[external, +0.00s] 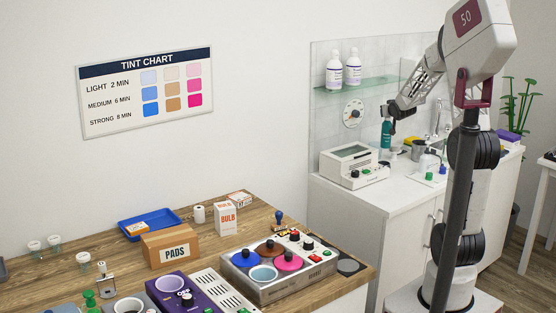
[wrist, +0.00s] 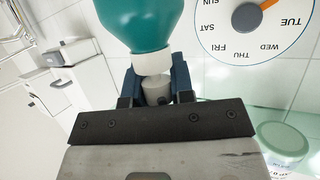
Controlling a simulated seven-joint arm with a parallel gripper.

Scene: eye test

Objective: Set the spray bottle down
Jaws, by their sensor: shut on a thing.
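In the external view the teal spray bottle (external: 386,134) hangs upright below my gripper (external: 389,114), over the white counter at the back wall. In the wrist view its teal body (wrist: 140,22) and white collar (wrist: 152,62) show large. My gripper (wrist: 155,90) is shut at the bottle's top, with one dark finger on each side of the pale grey part beside the collar. I cannot tell in the external view whether the bottle's base touches anything; the base is out of the wrist view.
A day dial (external: 353,114) is on the tiled wall. A glass shelf (external: 378,86) bears two white bottles. The wooden table (external: 90,264) in front is crowded.

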